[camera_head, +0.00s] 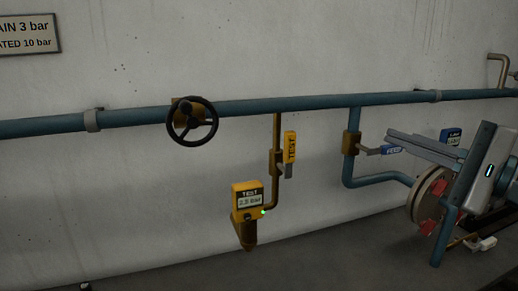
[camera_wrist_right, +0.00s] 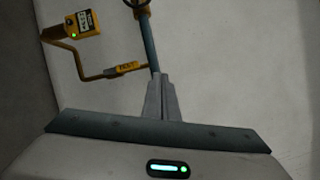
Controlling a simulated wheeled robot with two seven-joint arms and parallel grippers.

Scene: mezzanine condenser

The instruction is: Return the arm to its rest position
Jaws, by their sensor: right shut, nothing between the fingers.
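My right gripper (camera_head: 392,136) is at the right of the head view, its grey fingers pointing left towards the wall pipework. The fingers are closed together and empty. In the wrist view the two fingers (camera_wrist_right: 159,97) lie side by side in front of the blue pipe. My left gripper is not in view.
A blue pipe (camera_head: 300,104) runs along the wall with a black handwheel (camera_head: 192,121). A yellow TEST gauge (camera_head: 247,199) and yellow TEST tag (camera_head: 290,147) hang below. A round flange (camera_head: 428,196) with red parts is partly behind my gripper. The lower middle floor is clear.

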